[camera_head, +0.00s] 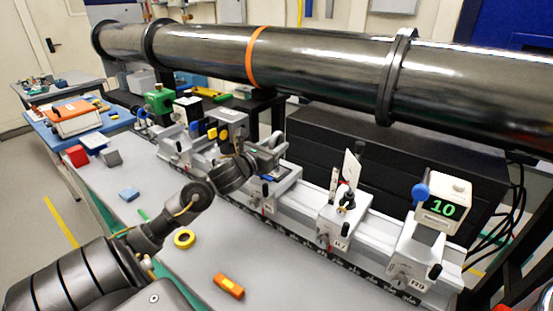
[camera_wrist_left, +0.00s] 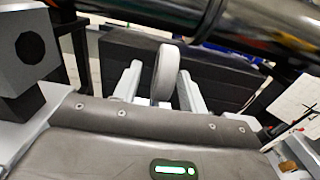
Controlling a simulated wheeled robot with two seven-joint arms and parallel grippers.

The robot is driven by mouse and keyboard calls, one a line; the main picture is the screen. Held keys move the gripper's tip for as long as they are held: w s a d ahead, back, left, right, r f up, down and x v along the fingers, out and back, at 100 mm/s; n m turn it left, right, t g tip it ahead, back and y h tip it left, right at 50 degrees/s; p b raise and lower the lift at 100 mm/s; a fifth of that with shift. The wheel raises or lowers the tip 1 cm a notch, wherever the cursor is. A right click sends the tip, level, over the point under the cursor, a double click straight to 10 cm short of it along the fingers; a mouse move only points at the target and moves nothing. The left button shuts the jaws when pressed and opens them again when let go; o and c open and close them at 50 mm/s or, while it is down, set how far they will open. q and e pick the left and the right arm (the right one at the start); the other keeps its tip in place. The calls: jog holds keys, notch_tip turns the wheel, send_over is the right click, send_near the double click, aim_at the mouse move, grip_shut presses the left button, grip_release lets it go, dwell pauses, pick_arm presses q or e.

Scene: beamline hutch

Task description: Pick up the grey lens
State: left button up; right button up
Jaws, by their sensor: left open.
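The grey lens (camera_wrist_left: 165,72) is a round, pale grey disc. In the left wrist view it stands upright, nearly edge-on, between the two fingers of my left gripper (camera_wrist_left: 160,88). The fingers are open, one on each side; a gap shows at the right, and contact at the left is hard to judge. The lens's lower part is hidden behind the gripper body. In the head view my left gripper (camera_head: 270,150) is over the rail's middle carriage, and I cannot clearly make out the lens there. My right gripper is not in view.
A white rail (camera_head: 300,213) carries several mounts, including a display reading 10 (camera_head: 443,207). A large dark pipe (camera_head: 330,67) runs above and behind.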

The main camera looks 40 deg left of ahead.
aim_at(281, 141)
pick_arm(q)
jog(key=w, duration=0.3)
jog(key=shift+w+a+p, duration=0.1)
jog(key=shift+p, duration=0.25)
jog(key=shift+c, duration=0.3)
grip_shut()
